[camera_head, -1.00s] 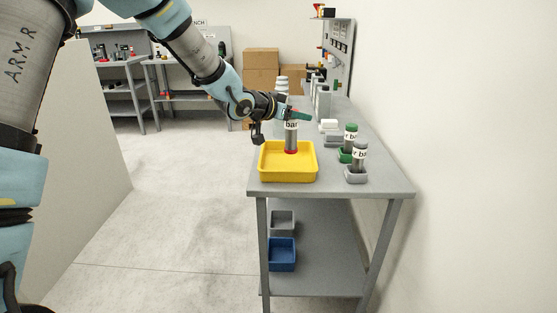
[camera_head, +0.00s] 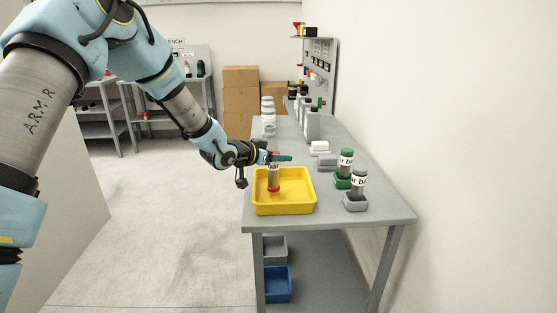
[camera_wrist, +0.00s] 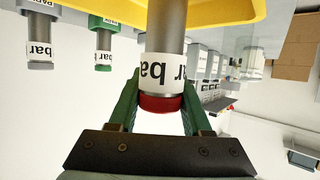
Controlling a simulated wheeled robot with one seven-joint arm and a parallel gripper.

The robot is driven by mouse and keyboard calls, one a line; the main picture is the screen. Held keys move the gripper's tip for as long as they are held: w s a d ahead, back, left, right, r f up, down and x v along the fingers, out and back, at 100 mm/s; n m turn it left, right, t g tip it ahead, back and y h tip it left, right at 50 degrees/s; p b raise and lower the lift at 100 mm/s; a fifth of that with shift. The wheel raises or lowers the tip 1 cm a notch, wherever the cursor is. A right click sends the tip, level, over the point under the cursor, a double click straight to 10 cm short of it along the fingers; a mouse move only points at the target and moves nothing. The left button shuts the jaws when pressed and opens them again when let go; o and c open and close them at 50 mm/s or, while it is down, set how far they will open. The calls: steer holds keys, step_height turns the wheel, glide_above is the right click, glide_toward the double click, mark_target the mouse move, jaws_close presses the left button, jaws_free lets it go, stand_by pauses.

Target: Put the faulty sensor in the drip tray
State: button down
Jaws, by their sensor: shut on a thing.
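The sensor (camera_head: 273,177) is a grey upright cylinder with a white "bar" label. In the head view it shows red at its lower end. In the wrist view the sensor (camera_wrist: 164,68) has a red cap between the green fingers. My gripper (camera_head: 281,158) is shut on it near its top; the fingers (camera_wrist: 160,112) show on both sides of the cap. The yellow drip tray (camera_head: 285,207) stands at the table's near left corner. The sensor is over or inside the tray's left rear part; I cannot tell whether it touches the floor.
A green-capped sensor (camera_head: 346,158) and a grey-capped sensor (camera_head: 358,184) stand in holders right of the tray. Grey and white blocks and pale bottles (camera_head: 268,118) are farther back. Grey and blue bins (camera_head: 277,284) sit on the shelf below. A wall borders the table's right.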

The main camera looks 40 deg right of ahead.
steer(key=shift+f, duration=0.7)
steer(key=shift+f, duration=0.15)
steer(key=shift+c, duration=1.7)
jaws_free()
